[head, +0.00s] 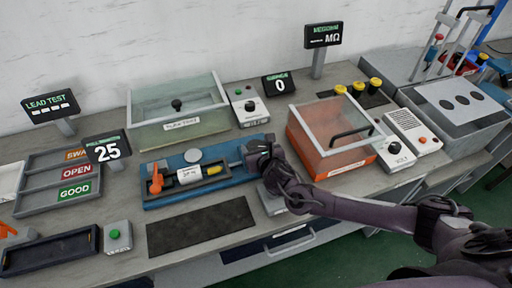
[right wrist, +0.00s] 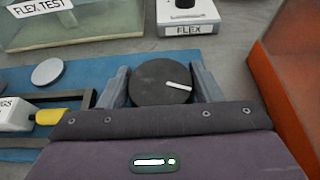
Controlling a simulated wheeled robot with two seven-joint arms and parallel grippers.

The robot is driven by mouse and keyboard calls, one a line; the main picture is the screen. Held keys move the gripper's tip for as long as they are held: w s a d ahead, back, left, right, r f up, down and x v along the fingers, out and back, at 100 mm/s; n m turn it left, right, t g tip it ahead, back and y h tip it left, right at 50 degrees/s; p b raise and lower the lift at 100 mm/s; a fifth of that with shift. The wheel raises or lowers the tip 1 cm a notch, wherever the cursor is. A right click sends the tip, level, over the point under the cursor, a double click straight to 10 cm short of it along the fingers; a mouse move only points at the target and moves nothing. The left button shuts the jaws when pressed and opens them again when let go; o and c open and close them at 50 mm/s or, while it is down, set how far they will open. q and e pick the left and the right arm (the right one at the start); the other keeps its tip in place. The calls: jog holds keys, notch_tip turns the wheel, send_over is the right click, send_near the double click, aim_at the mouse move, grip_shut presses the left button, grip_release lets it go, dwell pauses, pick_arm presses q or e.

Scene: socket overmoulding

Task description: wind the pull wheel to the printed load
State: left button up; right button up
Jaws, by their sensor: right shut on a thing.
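The dark round pull wheel (right wrist: 160,82), with a white pointer mark toward its right side, is at the right end of the blue pull rig (head: 157,202). My right gripper (head: 250,152) is shut on the wheel; in the right wrist view one finger (right wrist: 160,90) stands on each side of it. In the head view my gripper hides most of the wheel. The rig holds a white labelled block (head: 190,175) and a yellow plug (head: 214,170), with an orange lever (head: 156,181) at its left. The label is too small to read surely. The pull display (head: 108,148) reads 25. My left gripper is not in view.
A glass-lidded flex test box (head: 180,128) stands behind the rig, with a flex control box (head: 250,108) and a display reading 0 (head: 279,84). An orange box (head: 330,165) stands close right of my gripper. A dark mat (head: 201,228) lies bare in front.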

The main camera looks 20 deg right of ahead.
jog(key=shift+m+h, duration=0.6)
jog(key=o, duration=1)
jog(key=shift+c, duration=0.2)
jog(key=shift+s, duration=0.1)
jog(key=v, duration=0.7)
jog(key=shift+s+a, duration=0.15)
jog(key=shift+s, duration=0.2)
jog(key=shift+r, duration=0.1)
